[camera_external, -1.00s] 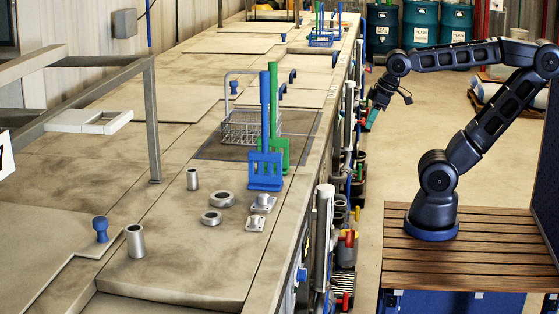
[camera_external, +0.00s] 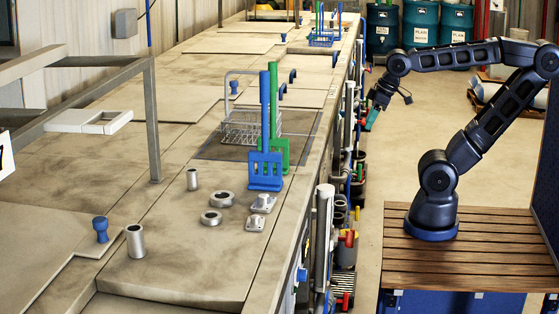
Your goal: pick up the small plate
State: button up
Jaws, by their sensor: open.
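Two small metal plates, each with a raised round boss, lie on the tank-line top. One small plate (camera_external: 262,204) is just in front of the blue rack; the other small plate (camera_external: 255,223) lies a little nearer the camera. I cannot tell which one the task means.
A blue rack (camera_external: 265,172) and a green rack (camera_external: 281,150) with tall handles stand behind the plates, by a wire basket (camera_external: 240,128). Pipes and valves (camera_external: 349,238) line the bench's right side.

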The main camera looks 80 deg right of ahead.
notch_tip(320, 180, up, 6)
jog(key=f, duration=0.1)
jog(key=w+a+r+n+g, duration=0.1)
jog(key=w+a+r+n, duration=0.25)
jog(key=w+a, duration=0.3)
jog(key=w+a+r+n+g, duration=0.1)
jog(key=w+a+r+n, duration=0.2)
jog(key=w+a+n, duration=0.35)
jog(key=n+g, duration=0.3)
jog(key=n, duration=0.9)
send_over(255, 217)
notch_tip(255, 217, down, 7)
jog(key=f, duration=1.1)
jog(key=shift+s, duration=0.25)
jog(key=shift+w+f, duration=0.15)
jog(key=shift+f, duration=1.35)
jog(key=shift+w+f, duration=0.1)
jog(key=shift+f, duration=1.4)
grip_shut()
